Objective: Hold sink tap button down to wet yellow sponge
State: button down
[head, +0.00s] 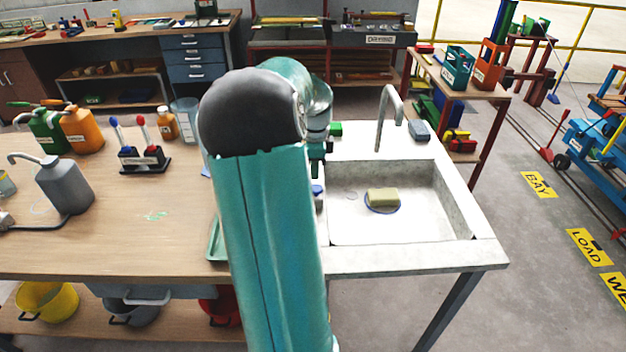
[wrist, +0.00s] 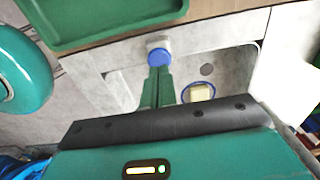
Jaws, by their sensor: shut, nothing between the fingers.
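The yellow sponge (head: 383,195) lies flat in the sink basin (head: 345,225), with a blue ring around its base; the wrist view shows the sponge (wrist: 200,92) too. The curved grey tap (head: 384,105) rises at the sink's back, and I see no water coming from it. The blue tap button (wrist: 158,55) sits on a pale round base on the sink's rim; in the head view the button (head: 318,190) is partly hidden by my arm. My gripper (wrist: 157,69) is shut and empty, its green fingertips at the button. I cannot tell whether they touch or press it.
A green tray (wrist: 100,20) lies on the wooden bench (head: 130,235) beside the sink.

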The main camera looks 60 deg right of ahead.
aim_at(316, 187)
notch_tip(316, 187, up, 9)
jog(key=shift+s+f, duration=0.15)
jog(key=shift+s, duration=0.05)
